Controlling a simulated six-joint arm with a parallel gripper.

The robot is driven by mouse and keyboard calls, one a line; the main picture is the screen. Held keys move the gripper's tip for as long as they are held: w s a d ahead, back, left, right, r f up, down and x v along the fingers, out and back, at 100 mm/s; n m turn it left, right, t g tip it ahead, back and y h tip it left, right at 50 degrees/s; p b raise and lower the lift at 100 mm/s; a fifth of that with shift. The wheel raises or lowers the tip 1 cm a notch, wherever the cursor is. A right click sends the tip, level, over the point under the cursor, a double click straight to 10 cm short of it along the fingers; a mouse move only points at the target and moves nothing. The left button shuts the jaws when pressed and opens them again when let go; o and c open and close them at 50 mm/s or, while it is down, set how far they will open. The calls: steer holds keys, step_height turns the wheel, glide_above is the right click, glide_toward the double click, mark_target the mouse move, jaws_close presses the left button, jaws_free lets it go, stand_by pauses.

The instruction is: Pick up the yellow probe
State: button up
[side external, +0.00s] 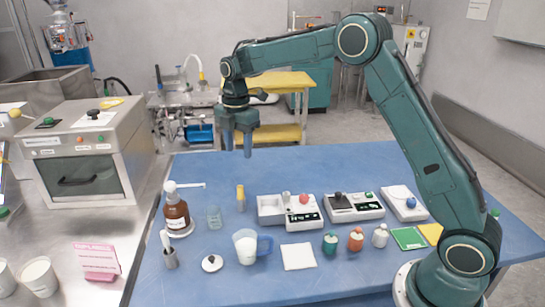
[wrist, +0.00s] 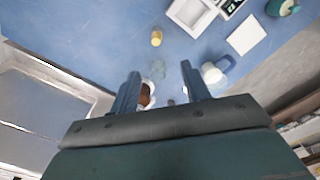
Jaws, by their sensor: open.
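The yellow probe (side external: 241,194) stands upright on the blue table, with a yellow upper part and a darker lower part. It stands between a small clear glass and a white device. In the wrist view the yellow probe (wrist: 156,38) shows from above as a small yellow cylinder, beyond my fingertips and near the middle. My gripper (side external: 238,152) is open and empty, pointing down, well above the table and roughly over the probe's area in the side view. Its two fingers also show apart in the wrist view (wrist: 160,68). Nothing hides the probe.
A clear glass (side external: 214,217) and a brown bottle (side external: 176,213) stand left of the probe. A white device (side external: 290,209) is close on its right. A white jug (side external: 247,246) stands in front.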

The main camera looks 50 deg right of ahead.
mark_target(240, 186)
steer(key=shift+w+d+f+n, duration=0.1)
steer(key=shift+w+f+n, duration=0.25)
steer(key=shift+f, duration=0.25)
steer(key=shift+f, duration=0.1)
step_height(240, 186, down, 8)
steer(key=shift+f, duration=0.2)
steer(key=shift+w+d+f, duration=0.1)
steer(key=shift+w+f, duration=0.05)
steer(key=shift+f, duration=2.45)
